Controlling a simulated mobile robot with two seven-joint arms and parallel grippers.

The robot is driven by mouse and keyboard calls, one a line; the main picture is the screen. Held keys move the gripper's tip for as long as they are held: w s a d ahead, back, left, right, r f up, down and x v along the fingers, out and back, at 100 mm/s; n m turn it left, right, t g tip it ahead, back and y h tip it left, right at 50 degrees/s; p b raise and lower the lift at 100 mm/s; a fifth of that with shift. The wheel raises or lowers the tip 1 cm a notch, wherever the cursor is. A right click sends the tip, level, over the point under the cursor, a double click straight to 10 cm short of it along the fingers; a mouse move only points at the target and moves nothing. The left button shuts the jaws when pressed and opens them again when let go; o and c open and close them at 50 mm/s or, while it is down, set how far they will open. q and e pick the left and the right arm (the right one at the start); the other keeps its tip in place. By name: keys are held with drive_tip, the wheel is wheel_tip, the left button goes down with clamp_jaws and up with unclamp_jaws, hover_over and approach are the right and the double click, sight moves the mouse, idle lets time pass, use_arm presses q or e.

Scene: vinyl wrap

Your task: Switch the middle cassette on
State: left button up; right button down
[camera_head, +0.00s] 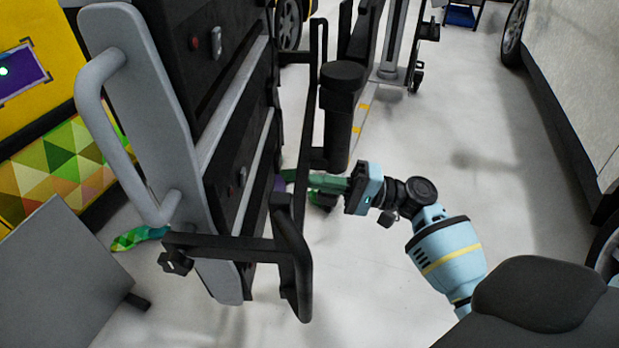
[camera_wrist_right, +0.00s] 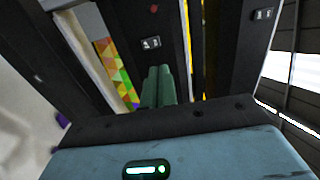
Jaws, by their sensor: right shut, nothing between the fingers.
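Two dark cassette panels show in the head view. The upper panel (camera_head: 205,80) carries a red button (camera_head: 194,43) and a small switch (camera_head: 216,42). The lower panel (camera_head: 222,165) carries a red button (camera_head: 229,191) and a switch (camera_head: 243,176). I cannot tell for certain which one is the middle cassette. My right gripper (camera_head: 287,176) is shut and empty, its green fingers reaching left behind a black frame. In the wrist view the shut fingers (camera_wrist_right: 160,72) point at a dark panel with a switch (camera_wrist_right: 151,43) just beyond them; contact is unclear. My left gripper is not in view.
A black frame bar (camera_head: 292,240) and a black post (camera_head: 340,110) stand close to my right gripper. A grey side plate with a handle (camera_head: 95,110) is at left. Triangle-patterned vinyl (camera_head: 60,165) lies further left. Grey floor (camera_head: 400,140) is free around my right arm.

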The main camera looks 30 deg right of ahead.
sight(245, 171)
drive_tip(key=x, duration=1.2)
drive_tip(key=shift+r, duration=0.1)
drive_tip(key=shift+w+a+r+p, duration=0.1)
drive_tip(key=shift+r+p, duration=0.15)
drive_tip(key=shift+p, duration=0.05)
drive_tip(key=shift+a+f, duration=0.1)
drive_tip(key=shift+f, duration=0.05)
